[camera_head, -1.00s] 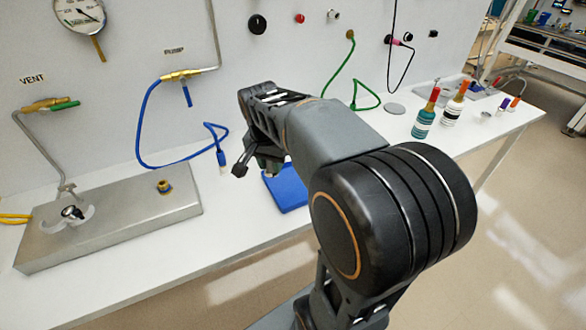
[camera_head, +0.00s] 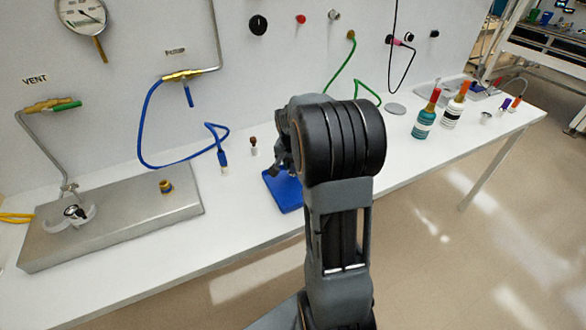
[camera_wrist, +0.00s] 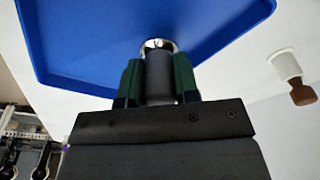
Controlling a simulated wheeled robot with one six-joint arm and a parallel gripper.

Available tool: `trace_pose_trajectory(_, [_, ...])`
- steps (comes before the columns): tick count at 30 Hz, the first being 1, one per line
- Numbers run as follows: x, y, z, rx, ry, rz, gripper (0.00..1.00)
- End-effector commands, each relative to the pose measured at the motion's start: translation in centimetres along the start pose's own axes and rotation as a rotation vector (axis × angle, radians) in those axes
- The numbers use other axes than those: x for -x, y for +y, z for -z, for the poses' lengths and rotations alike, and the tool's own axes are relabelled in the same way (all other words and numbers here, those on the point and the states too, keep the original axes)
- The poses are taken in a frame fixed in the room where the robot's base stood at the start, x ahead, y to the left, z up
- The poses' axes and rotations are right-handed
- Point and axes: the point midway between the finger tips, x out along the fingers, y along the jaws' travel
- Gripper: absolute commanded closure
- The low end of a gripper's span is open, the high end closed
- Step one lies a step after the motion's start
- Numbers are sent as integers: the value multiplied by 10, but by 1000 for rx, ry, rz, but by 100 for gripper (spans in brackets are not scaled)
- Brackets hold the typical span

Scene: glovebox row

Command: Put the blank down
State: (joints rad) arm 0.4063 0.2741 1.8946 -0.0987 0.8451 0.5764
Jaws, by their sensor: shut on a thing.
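The blank (camera_wrist: 159,78) is a dark grey cylinder with a shiny silver end in the wrist view. My gripper (camera_wrist: 158,62) is shut on it, with one green-padded finger on each side. The silver end points at the blue tray (camera_wrist: 95,45) and overlaps it in the picture; I cannot tell whether they touch. In the head view the blue tray (camera_head: 285,195) lies on the white bench, partly behind my arm. The blank and most of my gripper are hidden there by my arm.
A small white vial with a brown stopper (camera_head: 253,147) stands left of the tray, as does the blue hose's end (camera_head: 223,160). A steel block (camera_head: 115,225) is further left. Teal (camera_head: 424,122) and white (camera_head: 452,112) bottles stand on the right. The bench front is clear.

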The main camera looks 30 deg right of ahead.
Motion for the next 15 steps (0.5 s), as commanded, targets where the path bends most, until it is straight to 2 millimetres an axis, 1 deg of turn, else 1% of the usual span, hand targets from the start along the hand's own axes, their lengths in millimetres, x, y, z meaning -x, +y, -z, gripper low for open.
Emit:
trace_pose_trajectory(1, [-7,0,-2,1,-2,-1,99])
trace_pose_trajectory(4, [-13,0,-2,1,0,0,99])
trace_pose_trajectory(15, [-16,0,-3,1,1,1,99])
